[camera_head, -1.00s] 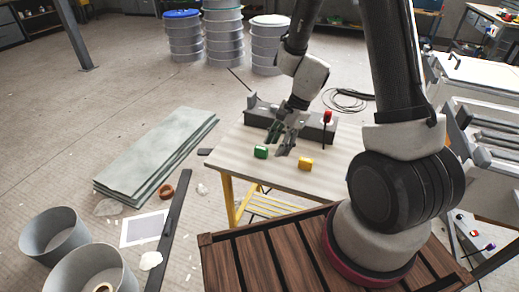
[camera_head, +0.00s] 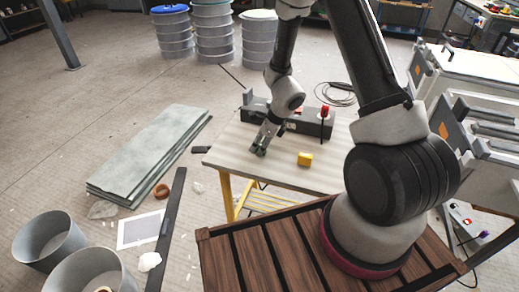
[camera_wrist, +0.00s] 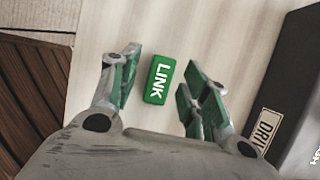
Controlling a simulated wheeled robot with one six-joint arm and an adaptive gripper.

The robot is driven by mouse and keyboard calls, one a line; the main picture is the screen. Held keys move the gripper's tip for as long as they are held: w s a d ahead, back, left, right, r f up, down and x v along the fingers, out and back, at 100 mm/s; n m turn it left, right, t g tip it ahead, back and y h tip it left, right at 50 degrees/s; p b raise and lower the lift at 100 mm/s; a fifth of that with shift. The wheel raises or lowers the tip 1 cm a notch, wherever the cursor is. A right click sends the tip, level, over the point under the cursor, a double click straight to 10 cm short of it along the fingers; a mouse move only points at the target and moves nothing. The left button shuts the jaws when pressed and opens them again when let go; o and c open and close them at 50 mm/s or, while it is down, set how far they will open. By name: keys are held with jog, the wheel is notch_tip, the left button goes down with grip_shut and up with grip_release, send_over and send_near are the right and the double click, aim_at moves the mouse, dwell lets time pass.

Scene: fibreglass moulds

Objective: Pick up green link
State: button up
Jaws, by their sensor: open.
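The green link (camera_wrist: 159,80) is a small rounded green block with the white word "LINK" on it. It lies on the pale table (camera_head: 225,160), and in the head view my gripper hides it. My gripper (camera_wrist: 161,82) is open, with its green-padded fingers on either side of the link in the wrist view. The link lies between the fingers with a gap on both sides. In the head view my gripper (camera_head: 259,151) points down at the table's left part.
A yellow block (camera_head: 305,159) lies to the right on the table. A dark long box (camera_head: 305,122) with a red-topped part (camera_head: 325,111) stands behind; its labelled side (camera_wrist: 290,105) is right of my fingers. Brown slats (camera_wrist: 28,90) lie left in the wrist view.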

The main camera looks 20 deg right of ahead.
jog(key=shift+a+f, duration=0.1)
jog(key=shift+f, duration=0.2)
jog(key=c, duration=1)
